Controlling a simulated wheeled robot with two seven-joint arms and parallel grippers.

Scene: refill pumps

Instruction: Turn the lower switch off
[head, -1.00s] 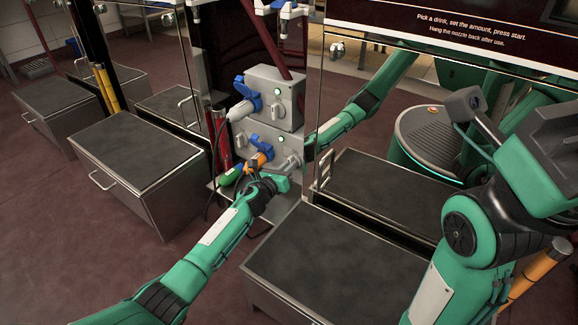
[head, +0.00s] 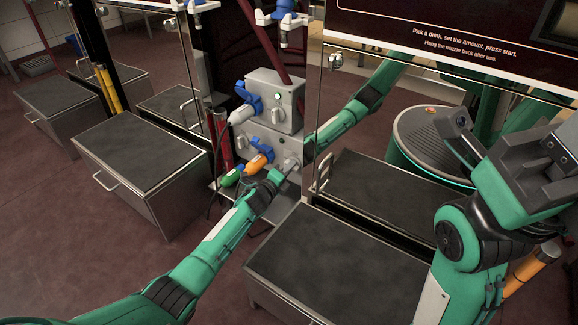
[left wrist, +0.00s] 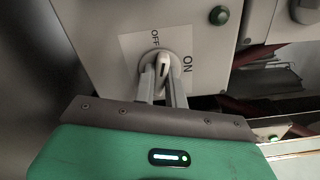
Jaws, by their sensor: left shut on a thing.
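The lower switch (left wrist: 163,66) is a pale rotary knob on a grey panel. In the left wrist view its narrow handle points about at the OFF mark, with ON off to its right. The lamp (left wrist: 219,15) beside it looks dark green and unlit. My left gripper (left wrist: 163,88) is shut on the knob, one finger on each side. In the head view, my left gripper (head: 285,170) reaches the lower grey box (head: 268,141) and partly hides the knob. My right gripper (head: 540,135) is at the right edge, away from the boxes; its fingers are unclear.
The upper box (head: 272,97) has its own knob, a lit green lamp and a blue-handled nozzle (head: 247,93). Orange (head: 257,164) and green (head: 231,178) nozzles hang close left of my gripper. A mirrored panel and dark-topped metal bins (head: 310,262) stand around.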

